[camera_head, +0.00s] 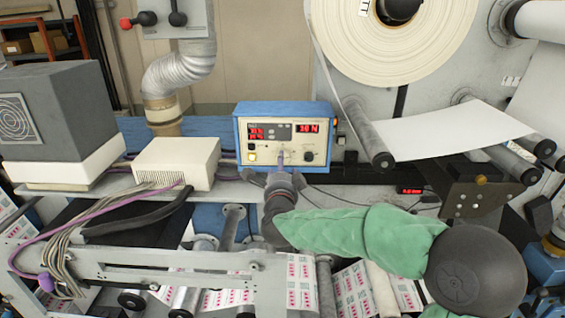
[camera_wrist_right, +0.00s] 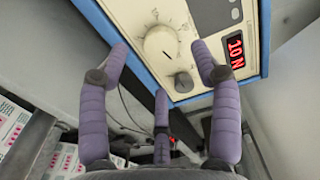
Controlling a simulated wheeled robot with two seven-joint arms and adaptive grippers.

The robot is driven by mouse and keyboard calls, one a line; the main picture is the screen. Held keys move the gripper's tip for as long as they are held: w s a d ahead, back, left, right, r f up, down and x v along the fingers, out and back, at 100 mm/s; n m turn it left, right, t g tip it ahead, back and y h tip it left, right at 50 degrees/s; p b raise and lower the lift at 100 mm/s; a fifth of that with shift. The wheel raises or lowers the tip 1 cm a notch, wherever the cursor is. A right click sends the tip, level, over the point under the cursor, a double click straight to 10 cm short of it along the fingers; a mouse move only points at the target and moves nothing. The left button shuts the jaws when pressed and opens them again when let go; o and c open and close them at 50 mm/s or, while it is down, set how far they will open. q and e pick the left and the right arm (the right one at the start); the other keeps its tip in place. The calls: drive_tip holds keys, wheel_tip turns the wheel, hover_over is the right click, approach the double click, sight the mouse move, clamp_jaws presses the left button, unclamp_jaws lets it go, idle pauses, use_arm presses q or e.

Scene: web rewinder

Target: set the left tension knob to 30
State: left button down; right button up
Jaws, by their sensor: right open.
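The blue-framed control box (camera_head: 242,113) has a cream front with red digit displays. In the right wrist view, a large white dial (camera_wrist_right: 160,42) with a dark pointer mark sits beside a smaller grey knob (camera_wrist_right: 184,82). In the head view, the dark knob (camera_head: 308,156) is at the panel's lower right. My right gripper (camera_wrist_right: 162,50) is open, with its purple fingers spread in front of the dial and no visible grip on it. In the head view it covers the panel's lower middle. My left gripper is not in view.
A white finned box (camera_head: 172,165) stands left of the control box. A large paper roll (camera_head: 390,40) and a white web (camera_head: 450,130) are at the right. Rollers with printed web (camera_head: 255,298) lie below. Cables run along the left.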

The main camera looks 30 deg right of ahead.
drive_tip(key=v, duration=0.7)
drive_tip(key=shift+f, duration=0.15)
idle(0.3)
